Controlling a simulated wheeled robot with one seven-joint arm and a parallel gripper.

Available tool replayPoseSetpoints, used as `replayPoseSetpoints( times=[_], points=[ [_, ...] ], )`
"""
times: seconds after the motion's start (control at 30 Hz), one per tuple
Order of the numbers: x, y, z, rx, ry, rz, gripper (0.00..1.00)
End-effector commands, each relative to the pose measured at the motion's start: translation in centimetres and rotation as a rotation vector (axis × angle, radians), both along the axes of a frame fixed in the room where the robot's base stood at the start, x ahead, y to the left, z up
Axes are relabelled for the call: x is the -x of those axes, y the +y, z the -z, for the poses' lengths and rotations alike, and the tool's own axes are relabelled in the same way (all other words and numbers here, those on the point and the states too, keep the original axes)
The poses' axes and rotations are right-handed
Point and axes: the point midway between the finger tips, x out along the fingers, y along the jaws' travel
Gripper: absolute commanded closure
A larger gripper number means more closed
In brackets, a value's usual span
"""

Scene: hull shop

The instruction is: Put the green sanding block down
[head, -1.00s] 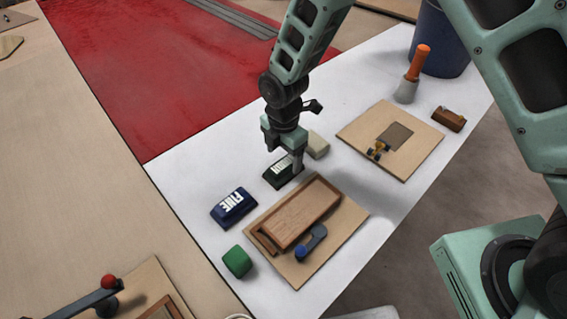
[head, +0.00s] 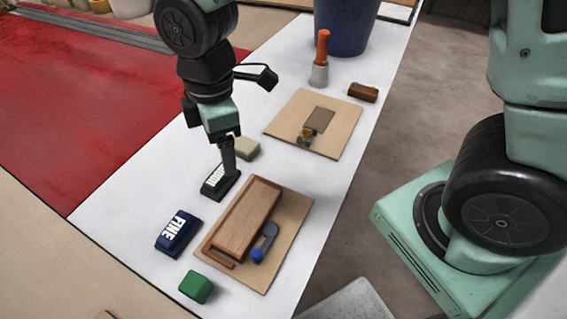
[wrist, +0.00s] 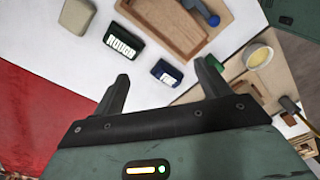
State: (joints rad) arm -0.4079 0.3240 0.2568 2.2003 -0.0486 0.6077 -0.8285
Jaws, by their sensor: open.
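A dark green sanding block (head: 219,185) with a white label lies flat on the white table top, between the wooden tray and a pale block. In the wrist view the block (wrist: 124,46) reads "ROUGH" and lies beyond my fingertips, clear of them. My gripper (head: 228,160) points down over the block in the head view, one finger overlapping its far end in the picture. In the wrist view my gripper (wrist: 166,78) has its fingers wide apart with nothing between them. A plain brighter green block (head: 196,287) lies nearer the front.
A blue "FINE" block (head: 178,233) lies close to the green one. The wooden tray (head: 246,222) sits on a board with a blue-knobbed lever. A second board (head: 285,125), a brown block (head: 363,92), an orange-handled tool (head: 322,55) and a blue bin (head: 345,25) are farther back.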

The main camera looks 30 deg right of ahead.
Motion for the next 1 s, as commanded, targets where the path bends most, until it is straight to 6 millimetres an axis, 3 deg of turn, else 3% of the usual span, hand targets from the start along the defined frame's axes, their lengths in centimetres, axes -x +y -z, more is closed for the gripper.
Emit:
replayPoseSetpoints(
  times=[0.03, 0.2, 0.4, 1.0],
  points=[
    [2.3, -0.7, -1.5, -0.004, 0.000, 0.118, 0.24],
    [9.0, -3.2, -3.9, 0.000, 0.021, 0.525, 0.24],
    [13.1, -5.2, -4.6, 0.008, 0.027, 0.800, 0.24],
    [13.7, -5.5, -4.6, 0.010, 0.030, 0.851, 0.24]
  ],
)
